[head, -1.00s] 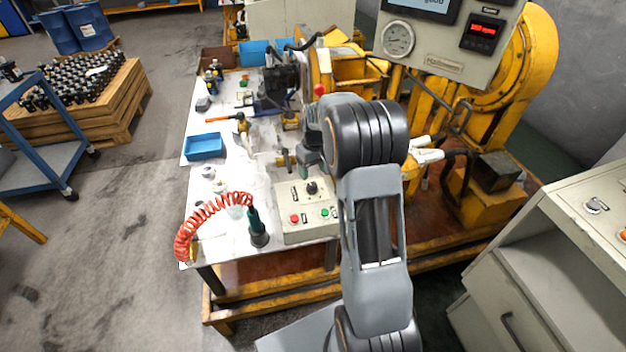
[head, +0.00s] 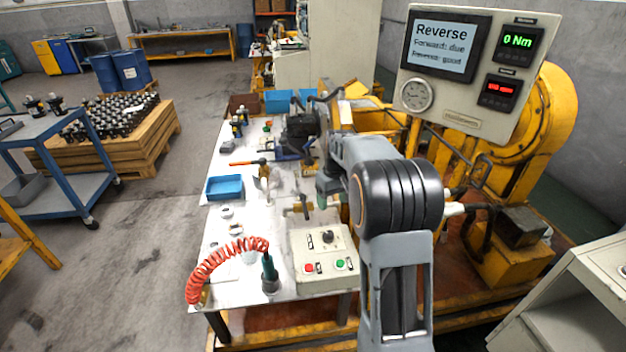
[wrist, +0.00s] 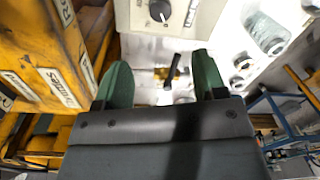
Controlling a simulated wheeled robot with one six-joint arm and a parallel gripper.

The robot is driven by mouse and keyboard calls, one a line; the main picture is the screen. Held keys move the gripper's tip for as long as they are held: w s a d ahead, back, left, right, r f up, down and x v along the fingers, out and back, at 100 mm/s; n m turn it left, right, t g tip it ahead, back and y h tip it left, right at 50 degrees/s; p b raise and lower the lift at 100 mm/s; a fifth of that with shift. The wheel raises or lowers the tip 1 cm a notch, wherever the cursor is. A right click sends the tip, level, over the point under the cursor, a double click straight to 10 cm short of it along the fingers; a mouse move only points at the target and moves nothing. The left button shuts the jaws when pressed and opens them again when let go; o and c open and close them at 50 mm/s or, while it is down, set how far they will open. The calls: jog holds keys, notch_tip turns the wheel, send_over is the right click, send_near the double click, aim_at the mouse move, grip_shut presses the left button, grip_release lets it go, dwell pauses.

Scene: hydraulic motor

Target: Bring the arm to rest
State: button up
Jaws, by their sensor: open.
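My gripper (wrist: 161,85) shows in the wrist view with its two green fingers apart and nothing between them. It hangs over the white workbench (head: 222,290), pointing down. In the head view my grey arm reaches forward over the bench's right side, and the gripper is mostly hidden behind the arm. A brass fitting with a dark handle (wrist: 172,72) lies beyond the fingertips in the wrist view, apart from them. The control box (head: 322,262) with a black knob and red and green buttons stands at the bench's near edge.
A screen panel (head: 465,75) reads "Reverse", "Forward: due", "Reverse: good" and 0 Nm. A yellow machine (head: 540,120) stands at right. A blue tray (head: 225,187), a red coiled hose (head: 215,262) and a green-handled tool (head: 269,275) are on the bench.

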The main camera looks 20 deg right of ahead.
jog(key=s+a+r+t+p, duration=0.1)
jog(key=s+a+r, duration=0.1)
jog(key=s+a, duration=0.2)
jog(key=s+a+r+m+t+p, duration=0.1)
jog(key=s+a+r+p, duration=0.1)
jog(key=s, duration=0.9)
jog(key=s+a+r+t+p, duration=0.1)
jog(key=s+a+r, duration=0.3)
jog(key=s, duration=0.3)
jog(key=shift+s+a+t+h+p, duration=0.15)
jog(key=shift+a+t+h+p, duration=0.15)
jog(key=shift+a, duration=0.55)
